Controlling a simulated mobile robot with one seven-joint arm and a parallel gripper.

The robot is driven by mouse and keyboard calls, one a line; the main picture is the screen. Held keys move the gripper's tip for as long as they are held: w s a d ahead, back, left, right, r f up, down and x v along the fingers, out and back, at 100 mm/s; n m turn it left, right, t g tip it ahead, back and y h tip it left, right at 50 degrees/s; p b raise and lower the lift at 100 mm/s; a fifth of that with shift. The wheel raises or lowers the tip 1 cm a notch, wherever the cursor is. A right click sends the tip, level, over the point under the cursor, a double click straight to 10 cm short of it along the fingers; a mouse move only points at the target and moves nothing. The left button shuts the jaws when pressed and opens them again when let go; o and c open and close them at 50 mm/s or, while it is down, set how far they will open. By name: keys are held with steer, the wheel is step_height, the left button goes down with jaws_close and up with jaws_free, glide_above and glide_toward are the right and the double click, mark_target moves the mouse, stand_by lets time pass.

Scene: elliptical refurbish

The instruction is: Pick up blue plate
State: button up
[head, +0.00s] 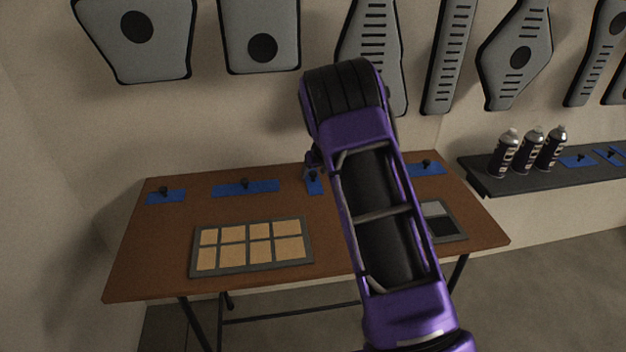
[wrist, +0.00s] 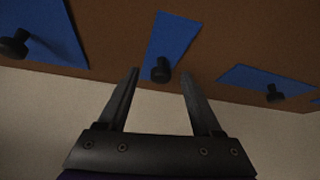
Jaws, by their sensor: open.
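Several blue plates with black knobs lie along the back of the brown table. In the head view they are a left plate (head: 153,197), a wider plate (head: 232,188), a middle plate (head: 312,187) and a right plate (head: 436,170) partly behind my arm. In the wrist view, my gripper (wrist: 160,73) is open and empty. A narrow blue plate (wrist: 173,35) is ahead of it, its black knob (wrist: 160,70) showing between the fingertips. Whether the fingers reach around the knob in depth, I cannot tell. Other blue plates show left (wrist: 50,25) and right (wrist: 245,78).
A grey-framed tray (head: 193,262) with tan squares lies on the table (head: 140,255); another tray (head: 450,232) is partly behind my arm. The wall is close behind. A dark shelf (head: 500,185) at right holds spray cans (head: 530,150). Grey panels hang above.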

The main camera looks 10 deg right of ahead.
steer(key=shift+x, duration=0.8)
steer(key=shift+c, duration=0.2)
jaws_close()
steer(key=shift+r, duration=0.1)
